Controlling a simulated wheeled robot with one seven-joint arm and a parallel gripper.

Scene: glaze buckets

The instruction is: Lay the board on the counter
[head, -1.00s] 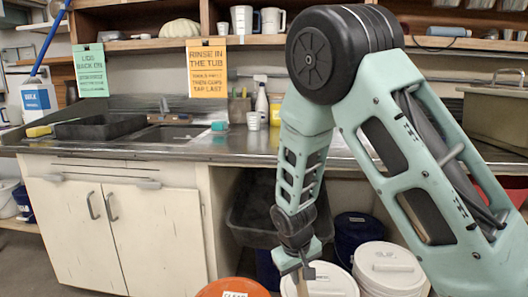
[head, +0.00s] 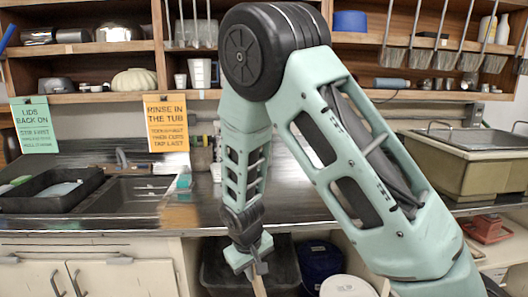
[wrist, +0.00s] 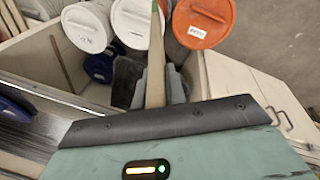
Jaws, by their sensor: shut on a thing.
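My gripper (head: 256,270) hangs low in front of the counter (head: 310,208), below the level of its metal top. It is shut on a thin pale wooden piece, the board (head: 259,286), which runs down out of the head view. In the wrist view the board (wrist: 156,60) stands edge-on between the fingers of my gripper (wrist: 157,88) and extends away among the buckets. Its far tip looks greenish. Its full width is not visible.
The counter bears a black tray (head: 22,200), a sink (head: 135,193) and an olive tub (head: 470,172). Its middle looks clear, partly behind my arm. In the wrist view, white buckets (wrist: 88,25), a blue bucket (wrist: 100,67) and an orange-lidded bucket (wrist: 203,20) stand below.

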